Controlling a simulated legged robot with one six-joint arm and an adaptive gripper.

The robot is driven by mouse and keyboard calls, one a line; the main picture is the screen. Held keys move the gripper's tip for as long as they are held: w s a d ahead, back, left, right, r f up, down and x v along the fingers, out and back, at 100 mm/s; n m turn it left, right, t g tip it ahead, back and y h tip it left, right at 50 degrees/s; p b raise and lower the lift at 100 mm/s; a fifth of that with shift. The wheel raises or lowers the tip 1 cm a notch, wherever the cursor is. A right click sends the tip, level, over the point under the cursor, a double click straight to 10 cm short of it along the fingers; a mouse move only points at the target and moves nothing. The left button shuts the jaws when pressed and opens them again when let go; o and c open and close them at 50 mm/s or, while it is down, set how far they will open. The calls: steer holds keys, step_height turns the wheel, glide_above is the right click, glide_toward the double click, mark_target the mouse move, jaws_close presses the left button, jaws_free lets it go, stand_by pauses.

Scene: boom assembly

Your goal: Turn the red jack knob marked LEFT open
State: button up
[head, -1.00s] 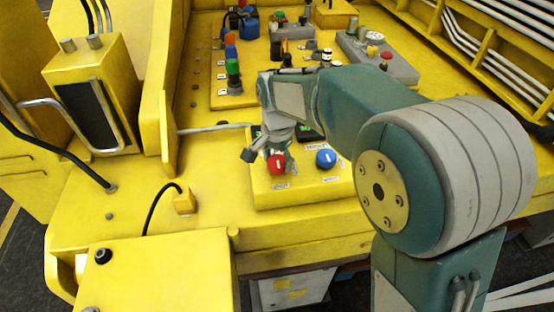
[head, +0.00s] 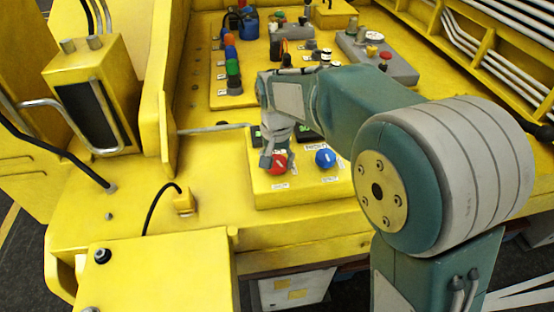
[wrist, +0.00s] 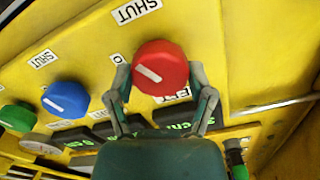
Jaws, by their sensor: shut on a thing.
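The red jack knob (head: 277,164) sits at the left of the yellow panel near the front edge in the head view. In the wrist view the red knob (wrist: 160,68) is large, with a white pointer line slanting on its face. My gripper (head: 270,158) is down at the red knob, and in the wrist view its two fingers (wrist: 160,80) are shut on the knob's sides.
A blue knob (head: 325,158) stands just right of the red knob; it also shows in the wrist view (wrist: 66,100), with a green knob (wrist: 18,116) beyond. A metal bar (head: 215,129) lies left of my gripper.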

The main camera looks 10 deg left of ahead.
mark_target(277, 160)
steer(key=n, duration=0.6)
steer(key=shift+f+n, duration=0.15)
steer(key=shift+n, duration=0.15)
steer(key=n, duration=0.6)
steer(key=shift+s, duration=0.1)
steer(key=shift+n, duration=0.3)
steer(key=o, duration=1.1)
steer(key=shift+a, duration=0.1)
step_height(277, 160, up, 12)
